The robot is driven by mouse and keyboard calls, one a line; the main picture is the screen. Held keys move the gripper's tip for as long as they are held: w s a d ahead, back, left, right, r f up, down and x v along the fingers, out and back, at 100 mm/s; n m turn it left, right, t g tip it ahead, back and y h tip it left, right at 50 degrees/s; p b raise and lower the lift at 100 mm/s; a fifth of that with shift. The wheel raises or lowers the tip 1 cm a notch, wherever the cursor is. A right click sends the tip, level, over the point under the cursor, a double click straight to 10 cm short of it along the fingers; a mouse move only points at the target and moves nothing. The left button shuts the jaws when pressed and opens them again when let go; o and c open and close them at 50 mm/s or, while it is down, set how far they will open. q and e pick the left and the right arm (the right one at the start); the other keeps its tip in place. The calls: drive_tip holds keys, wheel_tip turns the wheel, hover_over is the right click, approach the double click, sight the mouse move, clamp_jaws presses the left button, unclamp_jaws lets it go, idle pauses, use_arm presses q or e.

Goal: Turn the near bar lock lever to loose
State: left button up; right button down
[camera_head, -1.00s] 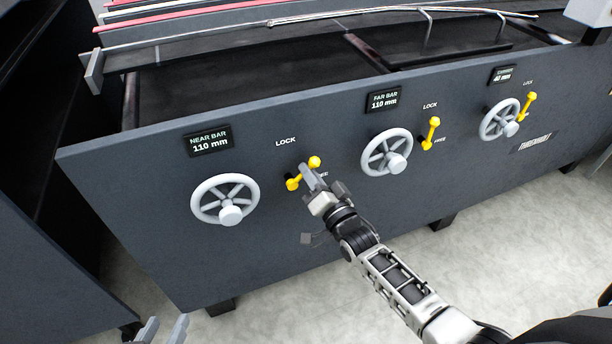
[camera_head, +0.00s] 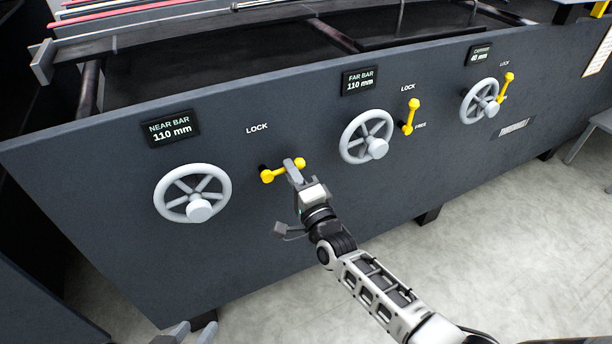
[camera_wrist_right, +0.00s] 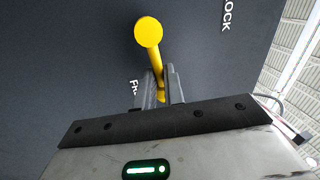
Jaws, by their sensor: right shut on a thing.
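The near bar lock lever (camera_head: 281,171) is yellow and sits right of the near bar handwheel, below the LOCK label (camera_head: 257,128). It lies close to level, its right end slightly higher. My right gripper (camera_head: 293,168) is shut on its right part. In the right wrist view the yellow lever (camera_wrist_right: 154,62) runs from a large round end down between the fingers (camera_wrist_right: 160,86). The near bar's FREE label is hidden in the head view and partly covered in the wrist view (camera_wrist_right: 134,88). My left gripper (camera_head: 190,335) shows only its separated fingertips at the bottom edge, away from the panel.
The near bar handwheel (camera_head: 192,193) is left of the lever, under a display (camera_head: 171,128) reading 110 mm. The far bar handwheel (camera_head: 366,137) and its upright yellow lever (camera_head: 410,117) are to the right. Clear floor (camera_head: 490,220) lies before the panel.

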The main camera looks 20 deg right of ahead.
use_arm(q)
drive_tip(key=shift+w+d+f, duration=0.1)
drive_tip(key=shift+d+f, duration=0.15)
drive_tip(key=shift+d, duration=0.05)
use_arm(e)
drive_tip(key=shift+f, duration=0.15)
drive_tip(key=c, duration=1.5)
unclamp_jaws()
use_arm(q)
drive_tip(key=shift+w+a+r, duration=0.1)
use_arm(e)
drive_tip(key=shift+s, duration=0.1)
